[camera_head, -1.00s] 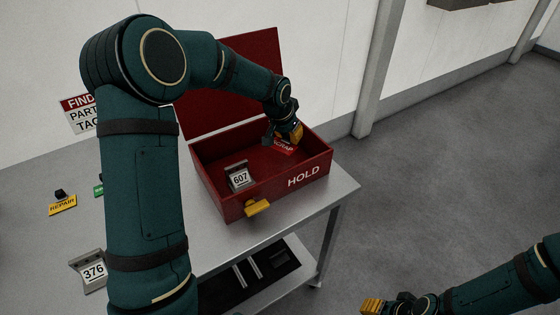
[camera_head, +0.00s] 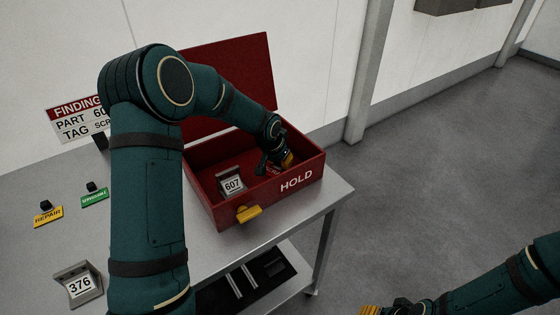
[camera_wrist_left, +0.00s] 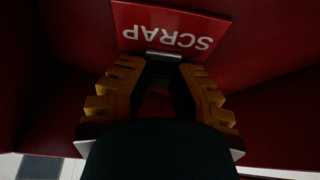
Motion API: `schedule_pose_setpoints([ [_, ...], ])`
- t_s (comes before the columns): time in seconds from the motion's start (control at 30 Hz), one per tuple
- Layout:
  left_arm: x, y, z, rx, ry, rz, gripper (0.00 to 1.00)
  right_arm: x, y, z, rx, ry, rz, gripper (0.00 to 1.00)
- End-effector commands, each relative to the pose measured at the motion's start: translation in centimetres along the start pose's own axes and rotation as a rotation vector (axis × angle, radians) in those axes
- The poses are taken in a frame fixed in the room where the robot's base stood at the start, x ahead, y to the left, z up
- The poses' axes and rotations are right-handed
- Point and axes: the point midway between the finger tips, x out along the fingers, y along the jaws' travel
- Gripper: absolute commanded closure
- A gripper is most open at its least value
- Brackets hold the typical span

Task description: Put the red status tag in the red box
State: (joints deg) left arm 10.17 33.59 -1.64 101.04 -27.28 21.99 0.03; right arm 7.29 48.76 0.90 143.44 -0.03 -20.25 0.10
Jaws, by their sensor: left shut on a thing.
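The red status tag (camera_wrist_left: 172,28), lettered SCRAP, shows in the left wrist view at the fingertips of my left gripper (camera_wrist_left: 160,65). The gripper is shut on it. In the head view my left gripper (camera_head: 284,161) reaches down inside the open red box (camera_head: 233,212), marked HOLD, near its right end. There the tag is mostly hidden behind the gripper. The box lid stands open at the back. My right gripper (camera_head: 372,310) is at the bottom edge of the head view, over the floor, cut off by the frame; its jaws cannot be judged.
A part marked 607 (camera_head: 232,184) sits in the box's left side. A yellow latch (camera_head: 249,213) juts from its front. On the table (camera_head: 60,235) are a yellow REPAIR tag (camera_head: 48,218), a green tag (camera_head: 95,200) and a part marked 376 (camera_head: 80,286). A sign (camera_head: 78,118) stands behind.

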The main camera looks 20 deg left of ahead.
Motion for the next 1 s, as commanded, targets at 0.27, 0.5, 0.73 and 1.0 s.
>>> schedule_pose_setpoints([
  [0.27,0.1,0.0,0.1,0.0,-0.001,0.0,0.55,0.1,0.0,0.0,0.0,0.001,0.0,0.53],
  [0.5,-0.4,0.0,-0.1,0.0,0.0,0.0,0.55,-0.3,-0.1,0.0,0.0,0.0,0.0,0.53],
  [0.73,-4.3,-0.1,-0.2,-0.001,0.003,-0.001,0.55,-1.0,-0.4,0.1,0.001,-0.004,0.0,0.53],
  [1.0,-9.7,0.0,-0.1,0.0,0.001,0.0,0.55,-1.9,-0.7,0.2,0.001,-0.009,0.0,0.53],
])
